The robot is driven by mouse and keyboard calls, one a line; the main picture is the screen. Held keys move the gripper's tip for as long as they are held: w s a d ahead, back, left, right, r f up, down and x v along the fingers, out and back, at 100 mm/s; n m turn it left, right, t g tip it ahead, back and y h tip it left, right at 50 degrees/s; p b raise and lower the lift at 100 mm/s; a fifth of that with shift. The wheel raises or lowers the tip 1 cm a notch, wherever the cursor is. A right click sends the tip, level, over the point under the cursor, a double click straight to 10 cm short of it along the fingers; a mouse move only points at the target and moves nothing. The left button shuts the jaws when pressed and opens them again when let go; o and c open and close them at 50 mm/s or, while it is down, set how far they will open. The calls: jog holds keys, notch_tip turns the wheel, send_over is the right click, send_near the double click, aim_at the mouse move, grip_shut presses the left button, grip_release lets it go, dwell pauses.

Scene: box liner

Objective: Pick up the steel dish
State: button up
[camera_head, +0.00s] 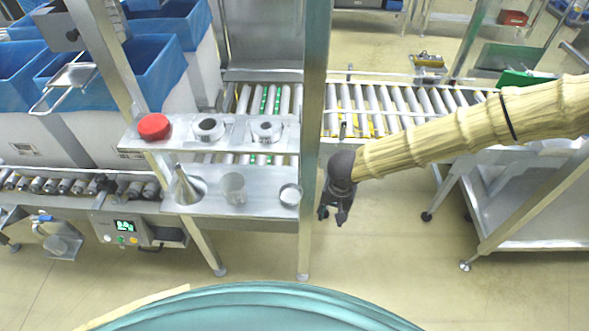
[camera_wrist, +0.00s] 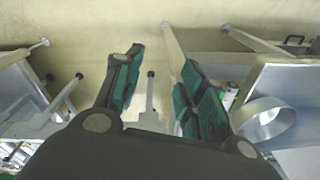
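The steel dish (camera_head: 290,195) is a small, shallow round container at the right end of the lower metal shelf (camera_head: 262,207), beside the upright post. A round steel piece that looks like this dish (camera_wrist: 263,124) shows at the right of the wrist view, outside the fingers. My gripper (camera_head: 334,214) hangs just right of the post, with the post between it and the dish in the head view. In the wrist view its two dark green-padded fingers (camera_wrist: 158,90) are apart with nothing between them.
A steel cup (camera_head: 233,188) and a funnel (camera_head: 188,187) stand left of the dish. The upper shelf holds a red round item (camera_head: 154,127) and two steel ring-shaped pieces. The upright post (camera_head: 313,130) is an obstacle. A roller conveyor (camera_head: 390,108) runs behind. Open floor lies below my gripper.

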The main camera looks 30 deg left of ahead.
jog(key=g+y+p, duration=0.1)
jog(key=p, duration=0.1)
send_near(298, 198)
jog(key=shift+n, duration=0.4)
jog(key=f+p, duration=0.1)
jog(key=f, duration=0.1)
jog(key=f+p, duration=0.1)
jog(key=a+f+p, duration=0.1)
jog(key=f+p, duration=0.1)
jog(key=shift+f, duration=0.4)
jog(key=shift+a+f, duration=0.1)
jog(key=shift+f, duration=0.5)
grip_shut()
